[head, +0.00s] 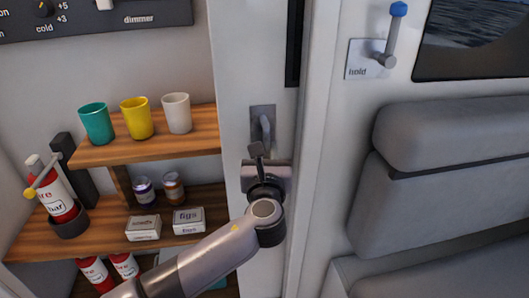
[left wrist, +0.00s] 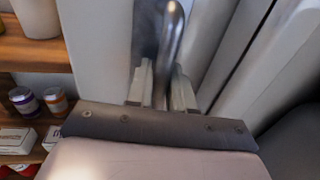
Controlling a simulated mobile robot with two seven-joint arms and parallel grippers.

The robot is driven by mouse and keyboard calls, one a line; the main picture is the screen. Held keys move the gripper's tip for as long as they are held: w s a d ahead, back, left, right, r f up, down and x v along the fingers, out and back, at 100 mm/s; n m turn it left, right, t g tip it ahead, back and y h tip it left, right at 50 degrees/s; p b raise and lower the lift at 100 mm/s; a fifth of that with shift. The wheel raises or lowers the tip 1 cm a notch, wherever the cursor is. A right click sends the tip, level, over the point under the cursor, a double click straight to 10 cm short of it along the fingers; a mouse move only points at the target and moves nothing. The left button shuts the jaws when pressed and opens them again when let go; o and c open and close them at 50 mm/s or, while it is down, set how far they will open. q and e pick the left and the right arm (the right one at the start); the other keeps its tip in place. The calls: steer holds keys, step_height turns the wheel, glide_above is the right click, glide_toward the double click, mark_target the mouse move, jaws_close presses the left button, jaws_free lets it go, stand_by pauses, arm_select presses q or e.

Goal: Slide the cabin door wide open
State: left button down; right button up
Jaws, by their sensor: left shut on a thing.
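The cabin door (head: 235,60) is a pale upright panel in the middle of the head view, just right of the wooden shelves. Its grey bar handle (head: 265,125) stands upright on a dark plate. My left gripper (head: 258,150) is shut on the lower part of this handle. In the left wrist view the handle (left wrist: 173,35) rises between the two fingers of the left gripper (left wrist: 161,88). The fingers' contact with the bar is partly hidden. How far the door stands open I cannot tell. My right gripper is in neither view.
Left are wooden shelves (head: 160,151) with cups, jars, small boxes and a red bottle in a holder (head: 68,228). Right of the door frame (head: 318,130) are a grey padded seat (head: 440,200) and a blue-tipped lever marked "hold" (head: 392,35).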

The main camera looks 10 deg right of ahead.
arm_select(q)
steer(key=c, duration=1.1)
jaws_free()
steer(key=shift+c, duration=0.2)
steer(key=v, duration=0.7)
steer(key=shift+s, duration=0.15)
